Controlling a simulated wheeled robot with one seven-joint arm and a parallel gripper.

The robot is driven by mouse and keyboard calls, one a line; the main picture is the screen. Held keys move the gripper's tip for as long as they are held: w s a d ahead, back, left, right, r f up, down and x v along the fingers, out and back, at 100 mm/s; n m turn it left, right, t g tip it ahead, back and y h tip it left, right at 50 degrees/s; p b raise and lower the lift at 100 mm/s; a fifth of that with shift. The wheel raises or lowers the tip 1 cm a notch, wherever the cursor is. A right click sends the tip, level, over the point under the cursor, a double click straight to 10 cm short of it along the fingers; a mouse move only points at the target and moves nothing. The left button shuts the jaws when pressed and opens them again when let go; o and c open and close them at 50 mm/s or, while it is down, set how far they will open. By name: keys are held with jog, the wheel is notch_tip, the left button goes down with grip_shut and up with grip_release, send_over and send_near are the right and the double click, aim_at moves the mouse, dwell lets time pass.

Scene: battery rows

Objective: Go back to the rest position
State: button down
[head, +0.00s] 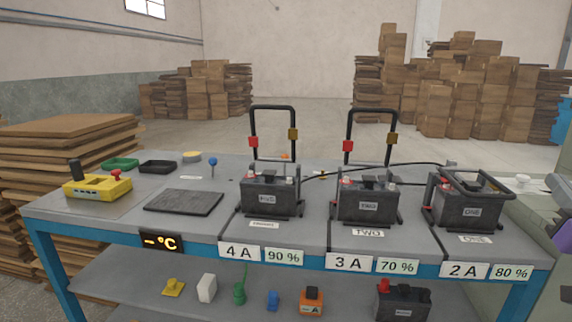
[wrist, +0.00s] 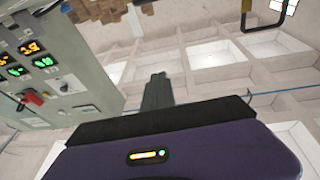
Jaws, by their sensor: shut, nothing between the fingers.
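My gripper (wrist: 158,80) shows in the wrist view as dark grey fingers together in front of its black and purple body, with nothing between them. Past the fingertips are only pale walls and panels. In the head view a purple and grey part of my arm shows at the right edge, beside the bench; the fingers are not visible there. Three black batteries, the left one (head: 268,199), the middle one marked TWO (head: 367,208) and the right one marked ONE (head: 462,211), stand upright on the bench (head: 185,232), apart from my arm.
A grey cabinet with lit displays (wrist: 48,65) is close at left in the wrist view. Black handles (head: 273,107) rise behind two batteries. A yellow device (head: 98,188) and a dark pad (head: 184,202) are on the bench's left. Stacked boards (head: 75,150) stand beyond its left end.

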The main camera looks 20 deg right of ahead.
jog(key=s+a+f+t+y, duration=0.1)
jog(key=a+f+y, duration=0.1)
jog(key=a+f, duration=1.9)
jog(key=s+a+f+n+g+y, duration=0.1)
jog(key=s+a+f+n+y, duration=0.4)
jog(key=s+a, duration=0.4)
jog(key=s+a+f+n+g+y, duration=0.1)
jog(key=s+a+f+n+y, duration=0.2)
jog(key=s+a+f+y, duration=0.6)
notch_tip(320, 180, up, 24)
jog(key=w+a+h+p, duration=0.2)
jog(key=p, duration=2)
jog(key=shift+w+r, duration=0.25)
jog(key=shift+w, duration=0.05)
